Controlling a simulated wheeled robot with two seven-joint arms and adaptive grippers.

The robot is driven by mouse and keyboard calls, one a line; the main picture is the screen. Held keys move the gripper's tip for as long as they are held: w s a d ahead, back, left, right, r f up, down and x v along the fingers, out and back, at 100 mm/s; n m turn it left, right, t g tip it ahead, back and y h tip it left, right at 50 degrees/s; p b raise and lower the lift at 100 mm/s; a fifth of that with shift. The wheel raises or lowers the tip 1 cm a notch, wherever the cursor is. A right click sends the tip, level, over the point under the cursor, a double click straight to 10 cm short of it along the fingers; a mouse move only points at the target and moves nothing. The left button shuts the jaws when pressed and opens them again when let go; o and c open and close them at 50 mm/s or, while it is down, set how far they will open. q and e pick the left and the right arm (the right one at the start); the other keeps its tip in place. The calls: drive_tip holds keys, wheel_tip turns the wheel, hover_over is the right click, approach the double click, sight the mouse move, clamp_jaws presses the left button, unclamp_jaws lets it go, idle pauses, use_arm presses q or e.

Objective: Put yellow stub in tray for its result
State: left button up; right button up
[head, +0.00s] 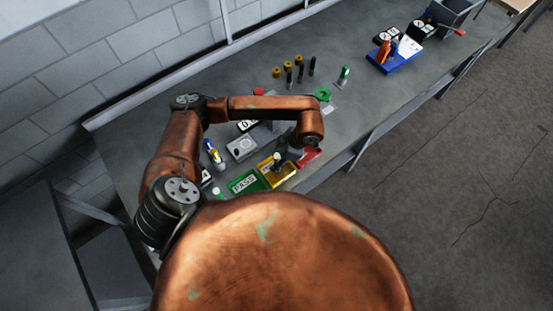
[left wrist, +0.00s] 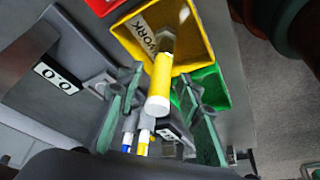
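The yellow stub (left wrist: 160,82) shows between the spread fingers of my left gripper (left wrist: 163,112), with a visible gap on both sides. It has a yellow body, a pale near end and a grey metal part at its far end. The yellow tray (left wrist: 203,52), with a label reading "WORK" in part, lies behind it. I cannot tell whether the stub touches the tray floor. In the head view my left gripper (head: 287,152) is over the yellow tray (head: 265,169), between the green PASS tray (head: 233,189) and the red tray (head: 310,157). My right gripper is out of view.
A grey tester (head: 241,147) and a small display (head: 247,126) stand behind the trays. Blue and yellow pieces (head: 212,151) stand at left. Several yellow-topped and dark pieces (head: 299,72) stand farther back. A blue tray (head: 395,62) with tools is at far right.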

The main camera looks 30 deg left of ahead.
use_arm(q)
drive_tip(key=shift+w+d+r, duration=0.1)
drive_tip(key=shift+r, duration=0.2)
drive_tip(key=b+v, duration=0.1)
drive_tip(key=v, duration=1)
drive_tip(key=shift+r, duration=0.3)
drive_tip(key=shift+d, duration=0.1)
